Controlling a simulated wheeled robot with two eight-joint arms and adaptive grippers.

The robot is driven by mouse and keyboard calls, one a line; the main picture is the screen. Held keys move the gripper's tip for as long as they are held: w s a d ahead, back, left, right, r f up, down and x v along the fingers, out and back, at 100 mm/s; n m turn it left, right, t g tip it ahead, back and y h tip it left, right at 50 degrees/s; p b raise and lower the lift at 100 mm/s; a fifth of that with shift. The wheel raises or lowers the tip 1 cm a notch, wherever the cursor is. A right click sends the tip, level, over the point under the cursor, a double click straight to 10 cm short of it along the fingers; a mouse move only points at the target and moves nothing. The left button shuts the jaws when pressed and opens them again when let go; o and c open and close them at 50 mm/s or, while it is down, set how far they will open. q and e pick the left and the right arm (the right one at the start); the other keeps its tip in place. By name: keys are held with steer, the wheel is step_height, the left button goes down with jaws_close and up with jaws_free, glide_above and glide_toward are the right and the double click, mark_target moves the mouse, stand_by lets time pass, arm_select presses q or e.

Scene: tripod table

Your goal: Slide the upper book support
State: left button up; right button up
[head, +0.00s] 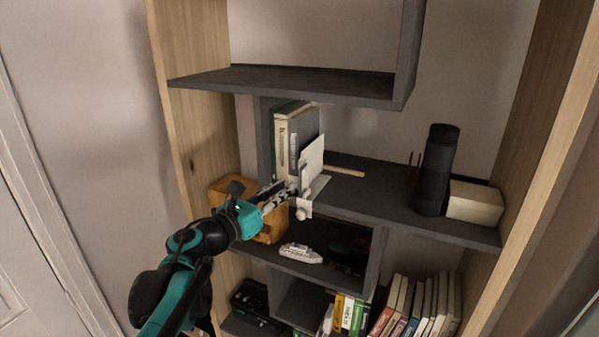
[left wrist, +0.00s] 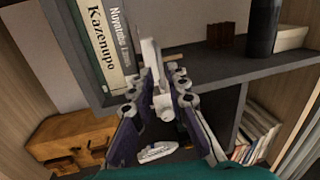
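The upper book support is a white upright plate (head: 312,160) at the right side of the books on the middle shelf. A white rounded part (head: 302,209) shows below it at the shelf's front edge. In the left wrist view the support's plate (left wrist: 151,58) stands just beyond my fingertips, and the white rounded part (left wrist: 163,106) lies between the fingers. My left gripper (head: 287,193) is at the shelf edge in front of the support. Its fingers (left wrist: 164,80) are apart, one on each side of the white part; contact is unclear. My right gripper is out of view.
Two upright books (head: 295,140) stand left of the support. A dark cylinder (head: 436,170) and a pale box (head: 475,202) stand at the right of that shelf (head: 375,195). An orange-brown wooden object (head: 270,228) and a small white ship-like object (head: 300,253) are lower down.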

mark_target(300, 191)
arm_select(q)
steer(key=shift+m, duration=0.3)
steer(key=p+x, duration=0.1)
steer(key=x, duration=0.6)
steer(key=shift+w+d+f+p, duration=0.15)
steer(key=shift+w+f+p, duration=0.1)
steer(key=shift+w+p, duration=0.1)
jaws_close()
